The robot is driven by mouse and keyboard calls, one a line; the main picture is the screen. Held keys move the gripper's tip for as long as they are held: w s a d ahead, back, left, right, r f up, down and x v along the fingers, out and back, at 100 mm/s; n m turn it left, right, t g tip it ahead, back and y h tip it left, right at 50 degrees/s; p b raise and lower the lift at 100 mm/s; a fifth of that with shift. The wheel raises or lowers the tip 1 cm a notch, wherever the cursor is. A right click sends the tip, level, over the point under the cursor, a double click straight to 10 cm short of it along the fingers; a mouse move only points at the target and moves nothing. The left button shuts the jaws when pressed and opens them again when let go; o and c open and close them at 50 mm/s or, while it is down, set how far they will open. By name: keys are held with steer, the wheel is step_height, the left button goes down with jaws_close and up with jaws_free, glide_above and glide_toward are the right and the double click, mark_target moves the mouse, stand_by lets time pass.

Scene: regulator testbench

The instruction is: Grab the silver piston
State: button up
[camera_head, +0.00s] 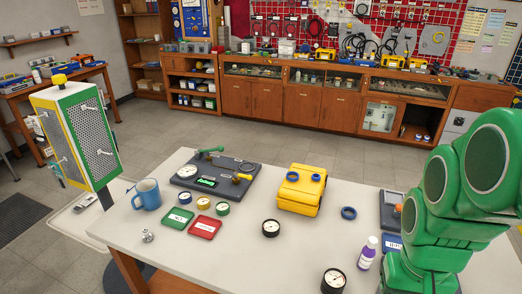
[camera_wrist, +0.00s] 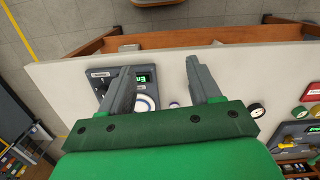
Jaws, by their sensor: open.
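A small silver piece, apparently the silver piston (camera_head: 148,236), stands on the white table near its front left edge in the head view, below the blue mug. Nothing visible touches it. I cannot make it out in the wrist view. My gripper (camera_wrist: 158,72) is open in the wrist view, with its two grey fingers well apart and nothing held between them. It hangs over another part of the table, by a dark device with a green display (camera_wrist: 142,78). In the head view my green arm is at the far right, far from the piston, and the fingers are out of sight.
Close to the piston are a blue mug (camera_head: 146,195), a green tray (camera_head: 178,218) and a red tray (camera_head: 205,227). A grey test bench (camera_head: 210,180), yellow case (camera_head: 301,190), black gauges (camera_head: 271,228) and a purple-labelled bottle (camera_head: 367,254) also stand on the table (camera_head: 220,265).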

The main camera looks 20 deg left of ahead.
steer(key=w+a+n+t, duration=0.2)
steer(key=w+a, duration=1)
steer(key=w, duration=0.1)
steer(key=w+a+f+n+t, duration=0.1)
steer(key=w+a+f, duration=0.15)
steer(key=a, duration=0.55)
steer(key=w+a+f+n, duration=0.15)
steer(key=w+a, duration=0.25)
steer(key=a, duration=0.5)
steer(key=n+y, duration=0.4)
steer(key=n, duration=0.1)
glide_above(145, 230)
steer(key=s+d, duration=0.2)
step_height(145, 230, down, 10)
steer(key=shift+t, duration=0.4)
steer(key=shift+w+x, duration=0.2)
steer(key=shift+x, duration=3.3)
steer(key=c, duration=1.2)
steer(key=shift+o, duration=0.2)
steer(key=shift+r, duration=0.2)
